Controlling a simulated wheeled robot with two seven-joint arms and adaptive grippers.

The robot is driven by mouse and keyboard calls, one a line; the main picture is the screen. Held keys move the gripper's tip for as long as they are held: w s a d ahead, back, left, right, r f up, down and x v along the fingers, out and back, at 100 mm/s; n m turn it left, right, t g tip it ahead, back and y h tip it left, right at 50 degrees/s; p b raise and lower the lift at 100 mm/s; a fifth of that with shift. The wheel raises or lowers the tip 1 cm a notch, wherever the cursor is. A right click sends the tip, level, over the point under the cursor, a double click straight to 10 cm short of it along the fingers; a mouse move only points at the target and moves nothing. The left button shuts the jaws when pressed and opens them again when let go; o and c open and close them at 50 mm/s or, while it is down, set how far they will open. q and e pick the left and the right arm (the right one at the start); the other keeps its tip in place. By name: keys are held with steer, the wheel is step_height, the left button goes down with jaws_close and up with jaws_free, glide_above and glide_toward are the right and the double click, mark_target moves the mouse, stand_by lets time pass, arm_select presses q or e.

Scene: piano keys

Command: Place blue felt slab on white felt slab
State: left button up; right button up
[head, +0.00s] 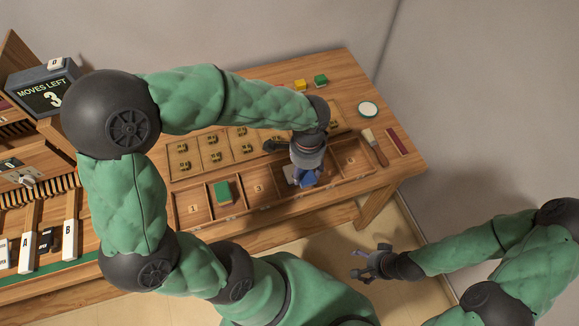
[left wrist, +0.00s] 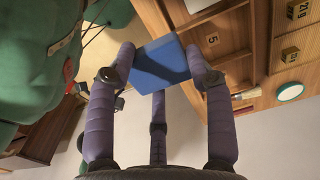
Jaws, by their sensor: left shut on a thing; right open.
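My left gripper (head: 304,180) is over the front row of compartments in the table tray. It is shut on the blue felt slab (left wrist: 160,63), which sits flat between its fingers in the left wrist view. In the head view the blue slab (head: 309,179) shows below the gripper. A white slab (left wrist: 200,5) shows past the blue slab at the top of the left wrist view, in a compartment beside the one marked 5. My right gripper (head: 370,264) is open and empty, off the table's front.
A green slab (head: 223,191) lies in the compartment between those marked 1 and 3. Compartment 5 (head: 352,162) looks empty.

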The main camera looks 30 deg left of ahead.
arm_select(q)
steer(key=b, duration=0.2)
glide_above(292, 171)
steer(key=f, duration=0.6)
steer(key=shift+s+d+f, duration=0.2)
steer(key=shift+f, duration=0.05)
steer(key=shift+w+a+f+b, duration=0.15)
steer(key=shift+f+b, duration=0.2)
steer(key=shift+f, duration=0.65)
steer(key=shift+w+a+f+b, duration=0.15)
steer(key=shift+f+b, duration=0.2)
steer(key=shift+f, duration=0.6)
steer(key=shift+s, duration=0.15)
steer(key=shift+f, duration=0.2)
steer(key=o, duration=0.9)
steer(key=shift+c, duration=0.2)
steer(key=shift+r, duration=0.1)
step_height(292, 171, up, 12)
steer(key=p, duration=0.3)
